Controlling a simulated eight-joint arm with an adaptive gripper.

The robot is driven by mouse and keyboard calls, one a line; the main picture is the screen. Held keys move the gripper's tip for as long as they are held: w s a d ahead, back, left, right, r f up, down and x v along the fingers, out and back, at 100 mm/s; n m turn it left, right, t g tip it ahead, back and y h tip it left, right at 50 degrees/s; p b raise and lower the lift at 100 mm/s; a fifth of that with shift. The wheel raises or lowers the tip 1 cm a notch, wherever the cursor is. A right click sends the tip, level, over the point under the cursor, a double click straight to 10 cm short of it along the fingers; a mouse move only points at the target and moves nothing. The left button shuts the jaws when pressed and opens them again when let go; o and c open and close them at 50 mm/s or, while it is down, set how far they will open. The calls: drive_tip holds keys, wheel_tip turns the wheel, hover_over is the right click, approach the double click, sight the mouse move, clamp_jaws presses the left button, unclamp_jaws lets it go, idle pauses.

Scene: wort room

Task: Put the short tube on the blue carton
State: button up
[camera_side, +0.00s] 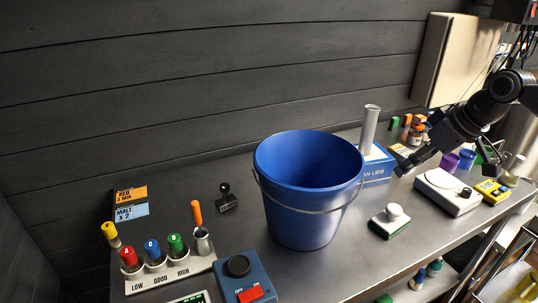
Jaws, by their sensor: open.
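A grey metallic tube (369,126) stands upright at the blue carton (375,172), just behind the right rim of the blue bucket. Its lower end appears to rest on the carton's top, but the bucket partly covers that area. The carton carries white lettering ending in "AN LIDS", and its left part is hidden by the bucket. My gripper (408,163) is open and seems empty, right of the tube and carton, tilted down to the left and apart from the tube. It is the only such tube I can make out.
The large blue bucket (300,195) with a wire handle stands mid-table. A labelled rack (172,273) and blue switch box (243,279) stand front left. Purple cups (466,159) stand behind.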

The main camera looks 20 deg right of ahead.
drive_tip(key=s+a+f+m+t, duration=0.1)
drive_tip(key=s+f+m, duration=0.1)
drive_tip(key=s+f, duration=0.5)
wheel_tip(320, 180, down, 2)
drive_tip(key=shift+s+a, duration=0.15)
drive_tip(key=shift+a, duration=0.1)
